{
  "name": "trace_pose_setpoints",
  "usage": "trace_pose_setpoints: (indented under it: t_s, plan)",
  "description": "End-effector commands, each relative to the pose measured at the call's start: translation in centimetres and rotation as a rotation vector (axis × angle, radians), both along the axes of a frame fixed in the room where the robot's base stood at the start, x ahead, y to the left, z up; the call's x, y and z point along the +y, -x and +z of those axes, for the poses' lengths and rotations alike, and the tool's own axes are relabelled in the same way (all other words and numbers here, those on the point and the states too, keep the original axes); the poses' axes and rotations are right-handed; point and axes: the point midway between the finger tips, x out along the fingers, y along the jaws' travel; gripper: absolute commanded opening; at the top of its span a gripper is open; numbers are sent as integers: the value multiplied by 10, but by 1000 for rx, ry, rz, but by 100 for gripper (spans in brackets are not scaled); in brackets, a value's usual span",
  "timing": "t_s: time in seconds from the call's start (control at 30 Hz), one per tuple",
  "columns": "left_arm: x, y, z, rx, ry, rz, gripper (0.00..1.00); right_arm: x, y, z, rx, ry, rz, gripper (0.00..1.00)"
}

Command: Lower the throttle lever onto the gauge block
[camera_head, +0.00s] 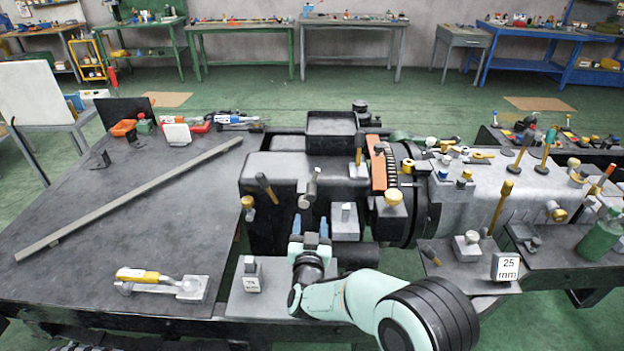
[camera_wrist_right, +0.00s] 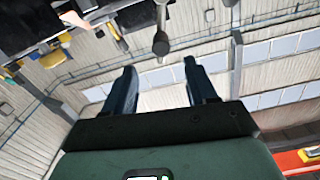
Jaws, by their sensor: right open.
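My right gripper (camera_head: 310,226) is open in front of the dark machine body, its blue fingers pointing away from me. A grey lever with a round end (camera_head: 308,188) stands just beyond the fingertips. In the right wrist view the open fingers (camera_wrist_right: 160,74) have nothing between them, and a dark lever with a rounded end (camera_wrist_right: 160,42) hangs ahead of the gap. Several levers are in view; I cannot tell which is the throttle lever. Candidate gauge blocks are a labelled metal block (camera_head: 251,275) left of the gripper and a block marked 25 mm (camera_head: 506,267) at right. My left gripper is out of view.
A yellow-handled tool (camera_head: 143,277) lies on the dark table (camera_head: 110,240) at left, with a long bar (camera_head: 140,193) across it. A silver block with a knob (camera_head: 345,220) stands right of the gripper. A green bottle (camera_head: 600,238) is at far right.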

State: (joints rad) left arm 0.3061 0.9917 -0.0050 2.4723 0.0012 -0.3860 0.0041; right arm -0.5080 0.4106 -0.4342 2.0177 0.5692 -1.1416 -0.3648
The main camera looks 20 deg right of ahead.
Motion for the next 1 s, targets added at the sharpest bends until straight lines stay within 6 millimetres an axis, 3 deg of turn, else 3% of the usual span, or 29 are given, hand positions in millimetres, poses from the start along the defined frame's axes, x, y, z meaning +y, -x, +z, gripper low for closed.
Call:
trace_pose_setpoints:
  t_s: [0.27,0.7,1.0]
  plan:
    - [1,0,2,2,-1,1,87,-7,-14,2,-3,2,-3,57]
    - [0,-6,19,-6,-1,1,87,-46,-94,2,-3,2,-2,57]
    - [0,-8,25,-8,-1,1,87,-58,-119,1,-2,1,-1,57]
